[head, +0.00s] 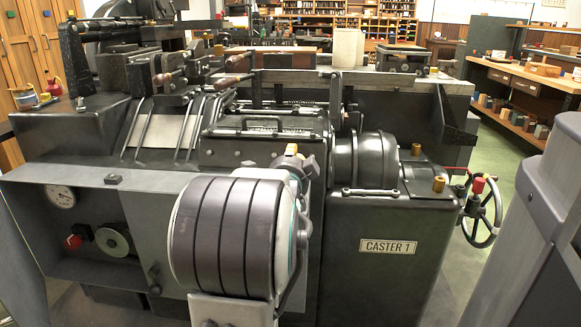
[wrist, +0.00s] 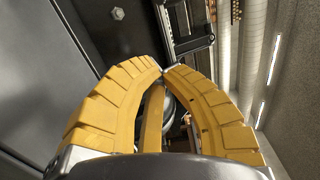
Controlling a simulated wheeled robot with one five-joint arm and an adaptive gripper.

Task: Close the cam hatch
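A dark panel (head: 228,154) with a black bar handle (head: 262,119) sits in the middle of the casting machine in the head view; it looks like the cam hatch. Whether it stands fully closed or somewhat raised, I cannot tell. A similar handled dark part (wrist: 192,46) shows beyond the fingertips in the wrist view. My gripper (wrist: 163,72) has two curved yellow fingers whose tips come together. A small grey bit shows at the tips; I cannot tell whether it is held.
A dark housing with a CASTER 1 plate (head: 388,247) and a handwheel (head: 482,212) stand at the right. A gauge (head: 61,196) and red knob (head: 73,242) are at the lower left. Levers and rails crowd the top. Free floor shows at the far right.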

